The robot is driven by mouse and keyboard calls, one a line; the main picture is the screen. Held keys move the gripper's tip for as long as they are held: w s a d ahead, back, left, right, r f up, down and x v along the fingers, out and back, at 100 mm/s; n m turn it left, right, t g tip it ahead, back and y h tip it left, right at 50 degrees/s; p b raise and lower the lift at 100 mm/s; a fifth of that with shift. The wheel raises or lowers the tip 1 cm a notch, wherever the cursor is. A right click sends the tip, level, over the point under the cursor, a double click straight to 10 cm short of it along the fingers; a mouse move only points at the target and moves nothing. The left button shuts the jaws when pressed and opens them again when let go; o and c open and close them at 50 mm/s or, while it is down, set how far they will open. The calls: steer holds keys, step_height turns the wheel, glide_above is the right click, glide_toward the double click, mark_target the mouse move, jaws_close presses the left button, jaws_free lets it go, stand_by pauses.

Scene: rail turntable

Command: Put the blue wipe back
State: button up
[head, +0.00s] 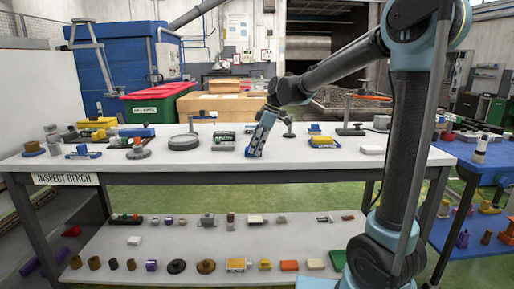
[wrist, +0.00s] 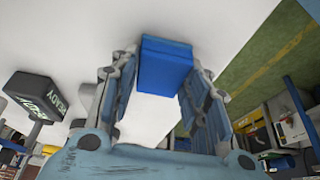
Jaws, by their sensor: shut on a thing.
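The blue wipe (wrist: 165,62) shows in the wrist view as a small bright blue block between my fingertips. My gripper (wrist: 160,82) is shut on it, with one finger on each side. In the head view my gripper (head: 254,152) points down at the middle of the white bench top (head: 330,160), near its front edge. The wipe cannot be told apart from my blue fingers there. I cannot tell whether the wipe touches the bench.
A dark sign reading READY (head: 224,140) stands just left of my gripper. A round grey turntable (head: 184,142) is further left. A yellow and blue item (head: 322,141) and a white block (head: 372,150) lie to the right. A lower shelf (head: 200,245) holds several small parts.

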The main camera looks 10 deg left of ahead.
steer(key=o, duration=1)
steer(key=shift+f, duration=0.1)
steer(key=shift+o, duration=0.2)
steer(key=v, duration=1.2)
steer(key=s+d+f+m+t, duration=0.1)
steer(key=s+d+f+m, duration=0.15)
steer(key=d, duration=0.35)
steer(key=s+d+f+m, duration=0.2)
steer(key=s+d+m, duration=0.1)
steer(key=d, duration=0.4)
steer(key=s+d+f+m+t+h, duration=0.2)
steer(key=s+d+f+m+h, duration=0.2)
steer(key=s+d+f+m, duration=1.1)
steer(key=s+d+f, duration=0.4)
steer(key=d+f, duration=0.3)
steer(key=shift+s, duration=0.2)
steer(key=shift+f, duration=0.15)
